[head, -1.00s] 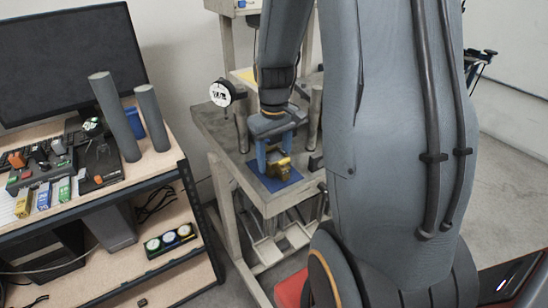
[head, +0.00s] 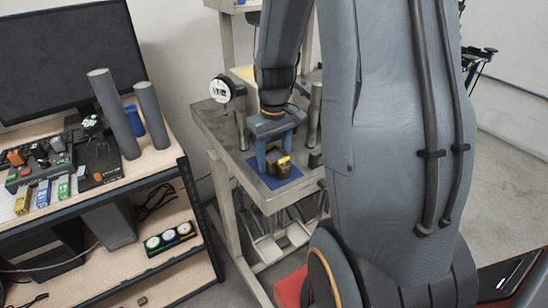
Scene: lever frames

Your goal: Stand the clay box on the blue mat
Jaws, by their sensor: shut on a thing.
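The clay box (head: 284,171), small and brownish with a yellow upper part, is between the blue fingers of my gripper (head: 277,160). My gripper points down and is shut on the box. The blue mat (head: 268,182) lies flat on the grey metal stand, under the box and the fingers. The box appears over the mat, roughly upright. I cannot tell whether its underside touches the mat. The fingers hide part of the box.
The grey stand (head: 222,138) has upright posts and a round dial gauge (head: 221,89) left of my gripper. A bench with a monitor (head: 65,55), two grey cylinders (head: 115,115) and small items stands at left.

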